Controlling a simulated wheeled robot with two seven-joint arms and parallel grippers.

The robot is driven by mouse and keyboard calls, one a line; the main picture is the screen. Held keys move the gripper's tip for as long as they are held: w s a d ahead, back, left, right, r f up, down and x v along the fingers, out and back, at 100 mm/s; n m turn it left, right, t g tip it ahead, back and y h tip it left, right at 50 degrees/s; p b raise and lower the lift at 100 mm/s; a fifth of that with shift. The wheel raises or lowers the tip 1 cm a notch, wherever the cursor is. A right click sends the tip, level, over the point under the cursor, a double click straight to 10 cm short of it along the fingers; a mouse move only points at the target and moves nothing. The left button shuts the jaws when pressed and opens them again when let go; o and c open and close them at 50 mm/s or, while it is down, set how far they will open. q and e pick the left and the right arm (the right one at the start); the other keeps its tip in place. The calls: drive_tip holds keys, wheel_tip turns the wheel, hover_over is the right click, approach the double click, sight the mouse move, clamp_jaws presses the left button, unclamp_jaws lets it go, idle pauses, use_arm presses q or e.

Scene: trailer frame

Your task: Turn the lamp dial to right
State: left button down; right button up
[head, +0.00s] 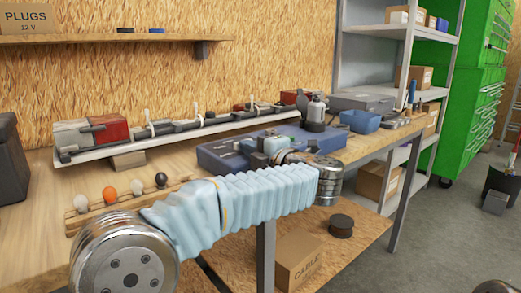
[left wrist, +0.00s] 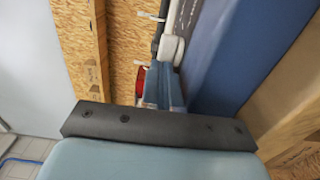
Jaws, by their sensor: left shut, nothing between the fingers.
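I cannot make out the lamp dial in either view. A blue case (head: 212,157) lies on the workbench, and it also shows in the left wrist view (left wrist: 240,50). My left arm reaches across from the lower left in a pale blue sleeve. My left gripper (head: 258,148) is shut and empty over the case, and hides part of its top. Its fingers also show in the left wrist view (left wrist: 163,88); contact with the case cannot be told. A white light bar (head: 190,130) with red lamps (head: 103,130) stands behind the case. My right gripper is out of view.
A wooden rack (head: 90,216) with small orange, white and black balls lies front left. A spray bottle (head: 316,112) and a blue bin (head: 360,121) stand toward the bench's right end. A cardboard box (head: 300,258) sits on the lower shelf.

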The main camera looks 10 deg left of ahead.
use_arm(q)
drive_tip(key=shift+w+a, duration=0.1)
drive_tip(key=shift+a, duration=0.05)
drive_tip(key=t+b, duration=0.1)
drive_tip(key=m+h+b, duration=0.1)
drive_tip(key=a+m+t+h+b, duration=0.1)
drive_tip(key=shift+s+f+t, duration=0.2)
drive_tip(key=shift+f+t, duration=0.05)
drive_tip(key=shift+t, duration=0.05)
drive_tip(key=shift+a+r+m+t+h+b, duration=0.15)
drive_tip(key=shift+m+t+h+b, duration=0.3)
drive_tip(key=shift+h, duration=0.25)
drive_tip(key=shift+a+r, duration=0.1)
drive_tip(key=shift+a, duration=0.05)
